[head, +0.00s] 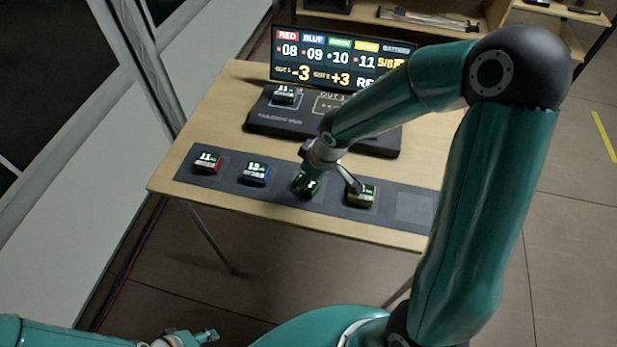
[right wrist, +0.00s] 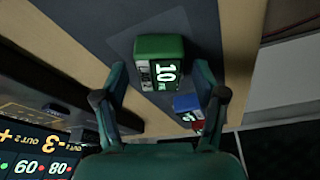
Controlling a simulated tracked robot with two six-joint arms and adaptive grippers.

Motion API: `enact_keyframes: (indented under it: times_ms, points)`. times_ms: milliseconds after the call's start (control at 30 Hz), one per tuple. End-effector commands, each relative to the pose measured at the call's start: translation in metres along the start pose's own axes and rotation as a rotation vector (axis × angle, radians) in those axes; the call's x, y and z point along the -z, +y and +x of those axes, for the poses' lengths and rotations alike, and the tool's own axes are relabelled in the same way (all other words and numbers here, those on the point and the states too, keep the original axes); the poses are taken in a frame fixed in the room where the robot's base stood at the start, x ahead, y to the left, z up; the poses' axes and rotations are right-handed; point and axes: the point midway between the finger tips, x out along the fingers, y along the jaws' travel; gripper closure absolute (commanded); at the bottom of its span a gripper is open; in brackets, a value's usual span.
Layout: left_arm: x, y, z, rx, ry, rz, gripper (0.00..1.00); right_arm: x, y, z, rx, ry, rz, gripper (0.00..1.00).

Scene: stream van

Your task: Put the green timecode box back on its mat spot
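The green timecode box (head: 308,185), showing 10, stands on the dark mat (head: 232,188) between the blue and yellow boxes. In the right wrist view the green box (right wrist: 158,62) sits on a slightly lighter patch of the mat. My right gripper (head: 330,180) is open above it, hiding part of it in the head view. In the right wrist view the fingers (right wrist: 160,75) are on either side of the box, with a visible gap at each side. My left gripper (head: 195,339) is at the bottom left, away from the table, its opening unclear.
Red (head: 207,162), blue (head: 256,173) and yellow (head: 361,195) boxes stand on the mat. A bare lighter square (head: 415,207) lies at its right. Behind are a black console (head: 275,120) carrying another small box (head: 284,94) and a screen (head: 340,60).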

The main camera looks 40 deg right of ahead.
Motion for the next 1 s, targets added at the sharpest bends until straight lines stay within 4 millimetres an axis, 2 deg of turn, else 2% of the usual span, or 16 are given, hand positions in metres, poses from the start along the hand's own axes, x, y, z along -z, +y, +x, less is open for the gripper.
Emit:
enact_keyframes:
  times_ms: [200,333,800,1000]
  points:
    - [0.0,0.001,-0.002,0.0,0.0,0.0,0.6,0.001,0.0,-0.002,0.0,0.0,-0.001,0.3]
    - [0.0,0.002,-0.005,0.0,0.0,0.0,0.6,0.002,0.0,-0.012,-0.002,0.002,-0.001,0.3]
    - [0.0,0.005,-0.013,0.0,0.0,0.0,0.6,0.002,0.0,-0.099,-0.002,0.005,-0.001,0.3]
    - [0.0,0.005,-0.013,0.0,0.0,0.0,0.6,0.001,0.0,-0.119,-0.001,0.002,-0.001,0.3]
